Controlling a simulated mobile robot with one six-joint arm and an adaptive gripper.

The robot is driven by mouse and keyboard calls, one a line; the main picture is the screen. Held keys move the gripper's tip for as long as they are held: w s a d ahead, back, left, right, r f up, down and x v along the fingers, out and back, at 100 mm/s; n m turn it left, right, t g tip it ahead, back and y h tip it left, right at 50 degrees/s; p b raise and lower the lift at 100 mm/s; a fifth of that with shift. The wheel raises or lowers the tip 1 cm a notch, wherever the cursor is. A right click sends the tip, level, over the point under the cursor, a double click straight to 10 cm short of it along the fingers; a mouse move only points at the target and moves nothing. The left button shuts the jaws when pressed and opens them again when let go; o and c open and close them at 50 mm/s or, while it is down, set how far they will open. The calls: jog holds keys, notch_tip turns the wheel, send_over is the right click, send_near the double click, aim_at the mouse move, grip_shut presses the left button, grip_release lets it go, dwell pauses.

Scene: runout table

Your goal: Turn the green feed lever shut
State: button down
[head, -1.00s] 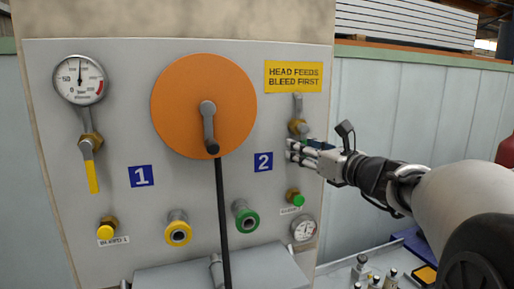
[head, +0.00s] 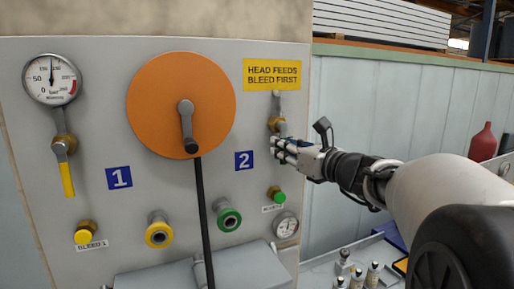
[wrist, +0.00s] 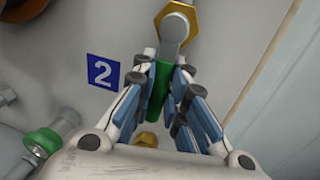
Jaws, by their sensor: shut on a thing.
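The green feed lever (wrist: 158,92) hangs from a grey hub on a brass hex valve (wrist: 176,22) in the wrist view. It points down, roughly in line with the pipe above the valve. My gripper (wrist: 160,95) is shut on the lever, with fingers on both sides of its green grip. In the head view my gripper (head: 277,149) is just below the brass valve (head: 275,123), under the yellow sign, and its fingers hide most of the lever.
The blue "2" plate (head: 244,160) is left of my gripper. A green-capped bleed knob (head: 277,195) and small gauge (head: 286,226) are below. The orange disc (head: 165,105), black hose (head: 203,215) and yellow lever (head: 67,178) are further left.

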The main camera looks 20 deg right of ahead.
jog(key=shift+d, duration=0.1)
dwell(0.4)
jog(key=d+r+n+b, duration=0.1)
jog(key=n, duration=0.3)
jog(key=d+r+n+g+h+b, duration=0.1)
jog(key=d+n+b, duration=0.1)
jog(key=n, duration=0.1)
jog(key=d+r+n+h+b, duration=0.1)
jog(key=n+b, duration=0.1)
jog(key=n, duration=0.2)
jog(key=shift+w+d+n+g, duration=0.1)
jog(key=shift+d+n+g, duration=0.2)
jog(key=shift+g, duration=0.1)
jog(key=shift+d+r+n+h+b, duration=0.1)
jog(key=shift+r+n+h+b, duration=0.35)
jog(key=shift+n, duration=0.55)
jog(key=shift+d+r+n+h+b, duration=0.1)
jog(key=shift+r+n+h+b, duration=0.15)
jog(key=shift+r+n, duration=0.55)
jog(key=shift+f+n, duration=0.15)
jog(key=shift+n, duration=0.15)
jog(key=c, duration=1.6)
grip_release()
